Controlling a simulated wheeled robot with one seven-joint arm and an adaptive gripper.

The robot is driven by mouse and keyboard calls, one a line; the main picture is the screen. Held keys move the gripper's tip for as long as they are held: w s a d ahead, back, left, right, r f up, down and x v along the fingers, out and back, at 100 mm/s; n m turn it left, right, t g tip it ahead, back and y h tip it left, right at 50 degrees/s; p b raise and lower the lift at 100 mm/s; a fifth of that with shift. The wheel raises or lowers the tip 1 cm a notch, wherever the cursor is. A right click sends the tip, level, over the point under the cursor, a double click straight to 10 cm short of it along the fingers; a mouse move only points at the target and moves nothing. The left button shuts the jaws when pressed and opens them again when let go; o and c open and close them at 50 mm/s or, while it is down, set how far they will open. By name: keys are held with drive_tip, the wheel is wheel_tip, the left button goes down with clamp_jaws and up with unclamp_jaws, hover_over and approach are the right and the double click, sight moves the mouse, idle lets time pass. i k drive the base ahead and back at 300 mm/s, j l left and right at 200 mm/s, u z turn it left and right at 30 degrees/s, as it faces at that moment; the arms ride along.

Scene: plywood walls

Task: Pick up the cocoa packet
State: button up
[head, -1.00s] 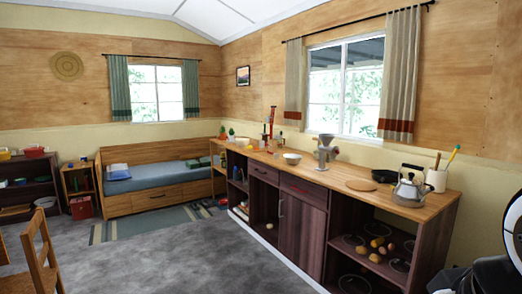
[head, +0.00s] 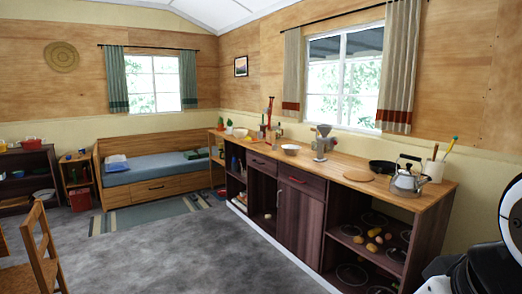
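I cannot make out a cocoa packet for certain in the head view. Several small items stand at the far end of the wooden counter (head: 335,180), too small to tell apart. My gripper is not in view. Only white and black parts of my own body show at the right edge.
A kettle (head: 407,181), a dark pan (head: 382,167), a grinder (head: 322,145) and a white bowl (head: 291,150) stand on the counter. Open shelves below hold several round items. A bed (head: 155,178) and a chair (head: 42,250) stand left.

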sight(270, 135)
drive_tip(key=i+j+u, duration=0.2)
drive_tip(key=i, duration=0.45)
drive_tip(key=i+j+u, duration=0.2)
drive_tip(key=i, duration=0.5)
drive_tip(key=i+j+u, duration=0.2)
drive_tip(key=i, duration=2.45)
drive_tip(key=i+z, duration=0.2)
drive_tip(key=i, duration=0.35)
drive_tip(key=i+z, duration=0.2)
drive_tip(key=i, duration=0.35)
drive_tip(key=i+j+z, duration=0.2)
drive_tip(key=i, duration=0.35)
drive_tip(key=i+z, duration=0.3)
drive_tip(key=z, duration=0.2)
drive_tip(key=i+j+z, duration=0.15)
drive_tip(key=i+z, duration=0.15)
drive_tip(key=z, duration=0.15)
drive_tip(key=i+j+z, duration=0.25)
drive_tip(key=z, duration=0.25)
drive_tip(key=i+j+z, duration=0.2)
drive_tip(key=j+z, duration=0.25)
drive_tip(key=i+j+z, duration=0.2)
drive_tip(key=z, duration=0.3)
drive_tip(key=j, duration=0.1)
